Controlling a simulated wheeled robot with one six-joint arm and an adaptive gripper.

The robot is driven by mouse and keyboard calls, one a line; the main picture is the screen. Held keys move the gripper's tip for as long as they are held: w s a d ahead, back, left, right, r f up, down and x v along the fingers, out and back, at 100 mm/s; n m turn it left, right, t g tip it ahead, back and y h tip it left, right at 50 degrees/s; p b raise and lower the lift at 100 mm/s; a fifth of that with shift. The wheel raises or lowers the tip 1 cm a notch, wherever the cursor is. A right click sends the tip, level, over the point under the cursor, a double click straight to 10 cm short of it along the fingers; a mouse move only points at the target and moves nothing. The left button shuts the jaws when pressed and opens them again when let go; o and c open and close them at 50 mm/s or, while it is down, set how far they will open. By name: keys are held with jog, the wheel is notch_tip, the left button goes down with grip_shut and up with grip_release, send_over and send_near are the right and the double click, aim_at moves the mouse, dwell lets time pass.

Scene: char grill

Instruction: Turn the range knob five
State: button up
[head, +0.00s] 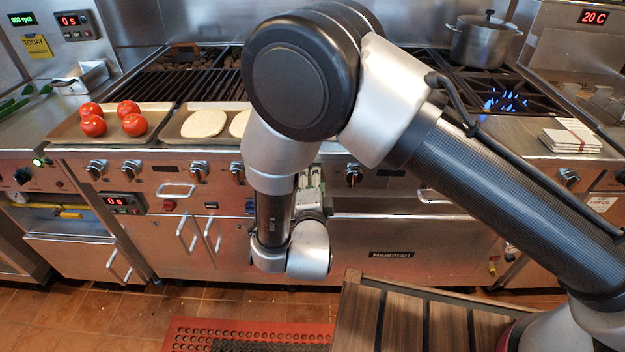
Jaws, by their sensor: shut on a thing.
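The range's front panel (270,205) carries a row of silver and black knobs, among them two at the left (96,169) and one right of my arm (353,175). My gripper (312,180) is at this panel, mostly hidden behind my wrist and forearm. It is shut on a knob in the row, between the knob left of my arm (237,172) and the one to the right. That knob, range knob five by its place, is hidden, so its turn angle cannot be seen.
Trays of tomatoes (134,124) and pale dough rounds (204,123) rest on the front ledge. Blue flames (504,102) burn at the right, near a lidded pot (482,42). A slatted wooden table (420,315) stands in front, beside a red mat (240,333).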

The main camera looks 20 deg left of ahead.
jog(key=o, duration=1)
jog(key=v, duration=1.2)
